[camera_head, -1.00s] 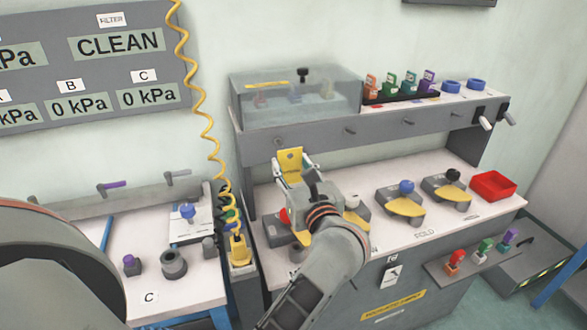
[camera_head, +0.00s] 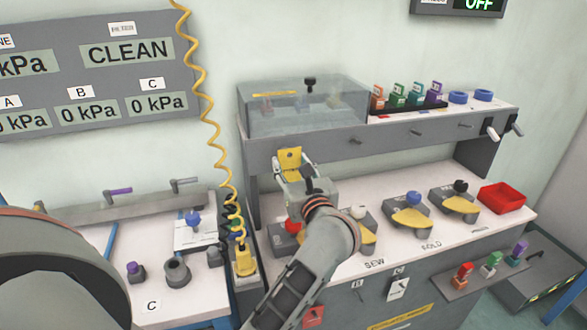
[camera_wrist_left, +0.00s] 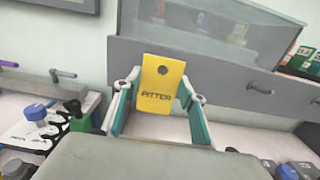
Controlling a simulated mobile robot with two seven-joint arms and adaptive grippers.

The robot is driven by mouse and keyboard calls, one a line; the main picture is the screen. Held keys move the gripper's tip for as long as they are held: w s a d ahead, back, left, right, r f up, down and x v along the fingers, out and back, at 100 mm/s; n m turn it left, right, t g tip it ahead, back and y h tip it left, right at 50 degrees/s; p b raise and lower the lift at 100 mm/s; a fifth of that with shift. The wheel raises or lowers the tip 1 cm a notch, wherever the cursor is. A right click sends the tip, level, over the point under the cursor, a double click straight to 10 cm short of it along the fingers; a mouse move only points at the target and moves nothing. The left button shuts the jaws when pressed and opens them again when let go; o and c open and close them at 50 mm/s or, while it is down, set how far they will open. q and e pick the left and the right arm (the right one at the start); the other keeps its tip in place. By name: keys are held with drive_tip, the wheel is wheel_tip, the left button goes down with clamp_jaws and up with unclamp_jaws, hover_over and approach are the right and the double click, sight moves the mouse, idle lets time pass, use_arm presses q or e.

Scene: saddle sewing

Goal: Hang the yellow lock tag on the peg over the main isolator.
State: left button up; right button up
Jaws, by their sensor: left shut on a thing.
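My left gripper (camera_head: 291,175) is shut on the yellow lock tag (camera_head: 290,160), which stands upright above the fingers. In the left wrist view the tag (camera_wrist_left: 161,92) reads "FITTER" and has a small hole near its top, between the two fingers (camera_wrist_left: 160,112). The tag is in front of the grey shelf front (camera_head: 385,138) at its left end and covers the spot of the leftmost peg. I cannot tell whether it touches the shelf or the peg. Other pegs (camera_head: 356,142) show farther right. I cannot make out which fitting is the main isolator. My right gripper is not in view.
A clear-covered box (camera_head: 305,105) sits on the shelf, left of several coloured tags (camera_head: 410,97). A coiled yellow cord (camera_head: 207,120) hangs left of the gripper.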

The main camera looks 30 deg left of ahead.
sight(290, 165)
use_arm(q)
drive_tip(key=shift+f+x, duration=0.2)
drive_tip(key=shift+x, duration=0.7)
drive_tip(key=shift+w+a+f+b, duration=0.3)
drive_tip(key=shift+a+b, duration=0.05)
drive_tip(key=shift+b, duration=0.15)
drive_tip(key=o, duration=1)
